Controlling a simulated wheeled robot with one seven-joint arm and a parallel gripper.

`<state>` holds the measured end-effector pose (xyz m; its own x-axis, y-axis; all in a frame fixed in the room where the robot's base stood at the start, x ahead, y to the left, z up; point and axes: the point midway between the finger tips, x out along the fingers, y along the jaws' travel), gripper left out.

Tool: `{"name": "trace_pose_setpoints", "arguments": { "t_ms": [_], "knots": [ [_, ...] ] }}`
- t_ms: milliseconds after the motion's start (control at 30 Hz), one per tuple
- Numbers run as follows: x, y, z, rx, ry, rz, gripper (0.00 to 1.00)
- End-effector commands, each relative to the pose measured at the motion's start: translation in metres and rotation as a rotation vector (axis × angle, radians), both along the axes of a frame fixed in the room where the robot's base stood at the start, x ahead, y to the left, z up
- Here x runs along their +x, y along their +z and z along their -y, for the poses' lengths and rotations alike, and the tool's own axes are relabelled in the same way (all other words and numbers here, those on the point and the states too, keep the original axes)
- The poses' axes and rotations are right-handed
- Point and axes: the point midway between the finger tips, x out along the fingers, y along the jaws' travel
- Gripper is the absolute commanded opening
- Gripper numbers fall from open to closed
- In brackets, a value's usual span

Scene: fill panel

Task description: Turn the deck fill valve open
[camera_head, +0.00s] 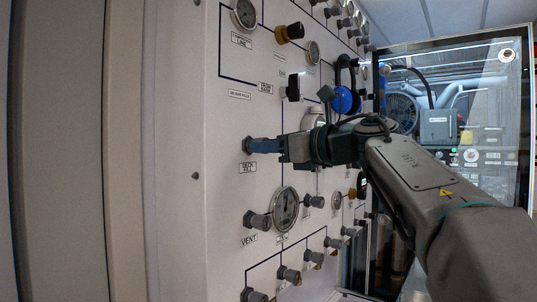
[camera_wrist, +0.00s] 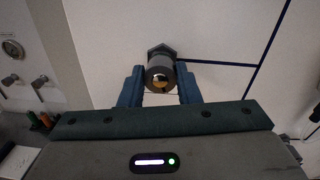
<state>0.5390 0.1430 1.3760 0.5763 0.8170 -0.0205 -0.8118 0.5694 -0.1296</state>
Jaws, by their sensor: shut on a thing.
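The white fill panel (camera_head: 226,200) stands in front of me and carries gauges and several knobs. My gripper (camera_head: 262,146) reaches in from the right to a grey valve knob (camera_head: 247,145) near the panel's left edge. A small label just below this knob seems to read "DECK FILL". In the wrist view, the blue fingers of my gripper (camera_wrist: 159,86) are shut on the round grey knob (camera_wrist: 160,68), one on each side. Its hexagonal base sits against the panel. How far the valve is turned cannot be told.
A large gauge (camera_head: 285,207) and the vent knob (camera_head: 257,220) are below my gripper. A black knob (camera_head: 295,87) and a blue round knob (camera_head: 343,100) are above. A glazed cabinet (camera_head: 470,110) stands at the right. Plain panel surface lies left of the held knob.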

Motion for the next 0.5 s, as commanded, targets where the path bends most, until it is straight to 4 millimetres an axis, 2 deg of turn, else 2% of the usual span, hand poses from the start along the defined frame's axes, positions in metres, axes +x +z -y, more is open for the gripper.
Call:
{"name": "trace_pose_setpoints", "arguments": {
  "t_ms": [33, 500],
  "knots": [
    [0.0015, -0.0058, 0.0002, -0.029, 0.001, 0.029, 0.07],
    [0.0011, -0.0039, 0.0000, -0.287, 0.001, 0.362, 0.07]
  ]
}}
